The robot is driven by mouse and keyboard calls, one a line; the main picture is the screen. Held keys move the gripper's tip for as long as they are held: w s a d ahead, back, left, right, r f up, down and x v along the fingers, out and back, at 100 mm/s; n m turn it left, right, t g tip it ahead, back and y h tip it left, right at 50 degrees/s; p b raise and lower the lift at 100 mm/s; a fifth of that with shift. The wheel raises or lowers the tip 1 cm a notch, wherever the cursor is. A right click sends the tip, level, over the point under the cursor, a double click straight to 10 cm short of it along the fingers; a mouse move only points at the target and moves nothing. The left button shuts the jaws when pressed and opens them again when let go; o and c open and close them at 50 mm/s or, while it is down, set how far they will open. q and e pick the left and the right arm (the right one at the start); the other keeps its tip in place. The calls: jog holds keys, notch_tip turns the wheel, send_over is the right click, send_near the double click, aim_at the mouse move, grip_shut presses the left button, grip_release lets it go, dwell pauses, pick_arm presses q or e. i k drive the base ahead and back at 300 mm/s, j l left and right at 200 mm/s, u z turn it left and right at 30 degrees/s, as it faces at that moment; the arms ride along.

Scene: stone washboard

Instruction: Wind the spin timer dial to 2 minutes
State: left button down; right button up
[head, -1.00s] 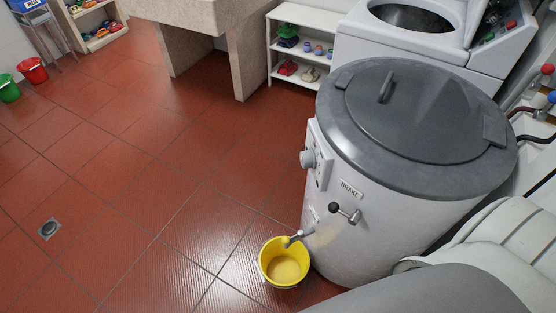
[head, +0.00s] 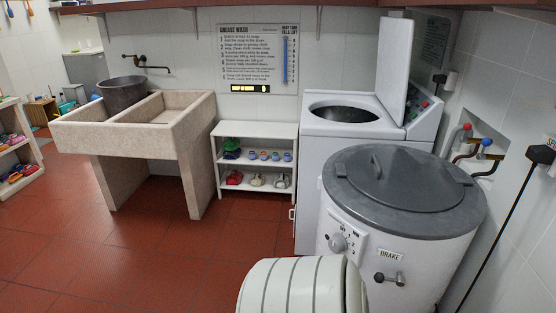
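The spin timer dial (head: 338,242) is a grey round knob on a white panel (head: 357,251) on the front left side of the spin dryer. Small markings stand above the knob, too small to read for its setting. The spin dryer (head: 440,250) is a white drum with a grey round lid (head: 405,180), which is closed. A brake lever (head: 391,278) with a dark knob sits to the right of the dial, below a BRAKE label. A white ribbed part of my arm is at the bottom, just below the dial. Neither gripper is in view.
A white washing machine (head: 310,165) with a raised lid stands behind the spin dryer. A white shelf (head: 258,177) with shoes and small pots is to its left, then a stone sink (head: 195,140). Hoses and taps are at the right wall. Red floor (head: 150,265) is clear at left.

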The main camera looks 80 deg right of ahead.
aim_at(338, 243)
jog(key=i+z, duration=0.45)
jog(key=i+j+z, duration=0.3)
jog(key=i+z, duration=0.35)
jog(key=z, duration=0.3)
jog(key=i+z, duration=0.1)
jog(key=z, duration=0.35)
jog(key=i+z, duration=0.15)
jog(key=z, duration=0.35)
jog(key=i+j+z, duration=0.1)
jog(key=z, duration=0.35)
